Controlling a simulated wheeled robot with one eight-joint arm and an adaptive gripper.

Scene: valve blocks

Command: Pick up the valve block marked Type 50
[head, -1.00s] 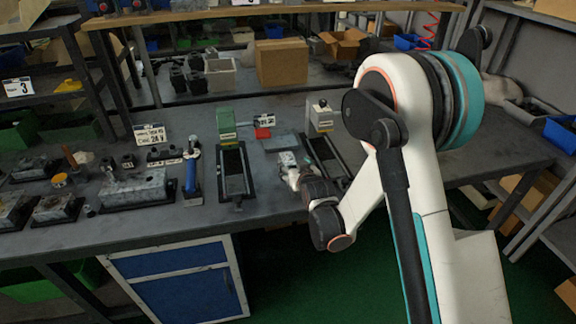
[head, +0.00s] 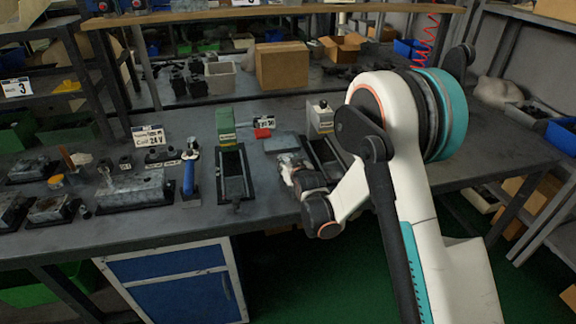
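A small white label (head: 267,122) stands at the back of the bench; its number looks like 50, but the print is too small to be sure. In front of it are a small red piece (head: 262,133) and a flat grey block or plate (head: 281,143). My gripper (head: 287,163) is low over the bench just in front of this grey piece, left of a dark tray (head: 328,156). My wrist partly covers the tray. The fingers are small and blurred, so I cannot see whether they are open or hold anything.
A dark fixture with a green block (head: 225,124) stands left of my gripper, with a blue-handled tool (head: 190,175) further left. Several metal blocks, one a long grey one (head: 135,188), fill the left bench. A cardboard box (head: 282,64) stands behind. The right bench is mostly clear.

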